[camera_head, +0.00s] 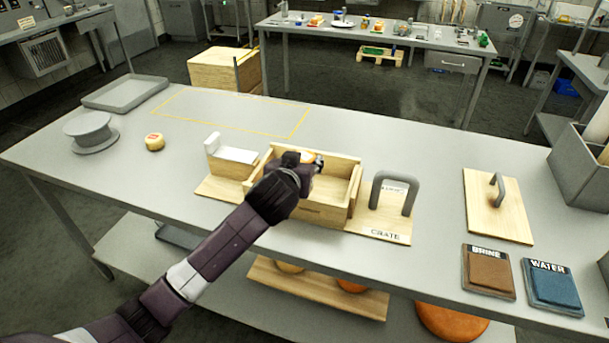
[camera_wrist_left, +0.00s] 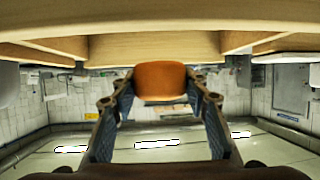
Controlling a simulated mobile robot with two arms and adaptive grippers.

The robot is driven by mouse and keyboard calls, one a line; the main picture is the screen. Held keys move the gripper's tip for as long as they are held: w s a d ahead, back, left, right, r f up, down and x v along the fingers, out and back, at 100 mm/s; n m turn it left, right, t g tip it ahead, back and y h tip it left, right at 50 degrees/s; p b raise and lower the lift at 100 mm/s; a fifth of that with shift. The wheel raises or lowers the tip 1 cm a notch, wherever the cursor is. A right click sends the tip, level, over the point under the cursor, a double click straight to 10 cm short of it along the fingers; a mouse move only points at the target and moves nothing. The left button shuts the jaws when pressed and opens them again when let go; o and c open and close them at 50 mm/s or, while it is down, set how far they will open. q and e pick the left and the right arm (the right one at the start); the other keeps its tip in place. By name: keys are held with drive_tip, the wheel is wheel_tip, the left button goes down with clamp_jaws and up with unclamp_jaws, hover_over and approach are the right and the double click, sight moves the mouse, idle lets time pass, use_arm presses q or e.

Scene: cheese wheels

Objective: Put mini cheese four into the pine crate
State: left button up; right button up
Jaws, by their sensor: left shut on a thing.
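The pine crate (camera_head: 258,162) is an open wooden box near the middle of the table. My left gripper (camera_head: 312,160) is over the crate, and its arm hides part of the near wall. The gripper is shut on a small orange cheese (camera_head: 307,155), which is mostly hidden by the gripper in the head view. In the left wrist view the orange cheese (camera_wrist_left: 160,80) sits between the two fingers (camera_wrist_left: 160,105), with the crate's wooden walls (camera_wrist_left: 150,47) close by. I cannot read a number on the cheese. My right gripper is not in view.
A board with a grey handle (camera_head: 392,190) marked CRATE is right of the crate. Brine (camera_head: 488,272) and water (camera_head: 552,287) pads lie at the right.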

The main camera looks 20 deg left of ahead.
use_arm(q)
wheel_tip(320, 180, down, 5)
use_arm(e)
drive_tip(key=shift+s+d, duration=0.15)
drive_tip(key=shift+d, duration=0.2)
